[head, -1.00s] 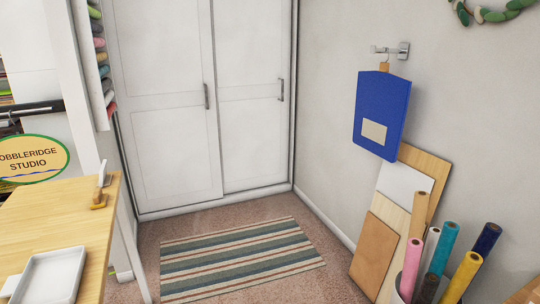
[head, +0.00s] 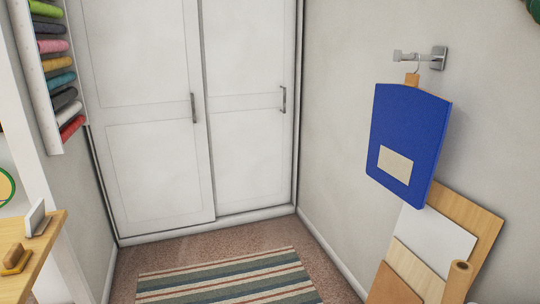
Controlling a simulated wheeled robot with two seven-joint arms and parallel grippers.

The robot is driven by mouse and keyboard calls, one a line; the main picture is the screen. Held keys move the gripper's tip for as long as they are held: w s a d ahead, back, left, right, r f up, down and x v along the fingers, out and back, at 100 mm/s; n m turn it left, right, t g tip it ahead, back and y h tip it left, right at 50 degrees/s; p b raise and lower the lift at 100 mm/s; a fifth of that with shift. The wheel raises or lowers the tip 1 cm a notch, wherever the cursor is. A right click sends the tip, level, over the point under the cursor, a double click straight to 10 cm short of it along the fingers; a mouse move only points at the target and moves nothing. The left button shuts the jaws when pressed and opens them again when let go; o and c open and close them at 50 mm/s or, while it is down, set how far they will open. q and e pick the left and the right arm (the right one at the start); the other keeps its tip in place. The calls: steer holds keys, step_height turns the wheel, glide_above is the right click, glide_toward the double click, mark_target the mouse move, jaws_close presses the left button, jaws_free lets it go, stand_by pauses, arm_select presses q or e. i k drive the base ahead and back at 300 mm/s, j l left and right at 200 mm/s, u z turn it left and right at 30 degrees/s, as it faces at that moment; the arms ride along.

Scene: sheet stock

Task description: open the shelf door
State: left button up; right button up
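A white two-panel door unit stands against the far wall in the head view. Its left panel (head: 150,120) and right panel (head: 247,110) both look shut. The left panel has a dark vertical handle (head: 193,108) near its right edge. The right panel has a similar handle (head: 283,100) near its right edge. The left panel sits a little in front of the right one. I cannot tell whether this unit is the shelf door. Neither of my grippers is in view.
A striped rug (head: 230,278) lies before the doors. At left are a wooden table (head: 40,250) and a rack of rolled cloth (head: 48,75). At right a blue apron-like board (head: 408,140) hangs from a hook, above leaning boards (head: 435,240). The floor between is clear.

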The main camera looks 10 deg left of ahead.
mark_target(138, 62)
steer(key=i+u, duration=0.35)
steer(key=i, duration=0.4)
steer(key=i+u, duration=0.35)
steer(key=i, duration=0.4)
steer(key=i+z, duration=0.2)
steer(key=i, duration=0.25)
steer(key=i+j+z, duration=0.15)
steer(key=i, duration=0.35)
steer(key=i+j+z, duration=0.2)
steer(key=i, duration=0.25)
steer(key=i+j+z, duration=0.2)
steer(key=i+z, duration=0.15)
steer(key=i, duration=0.2)
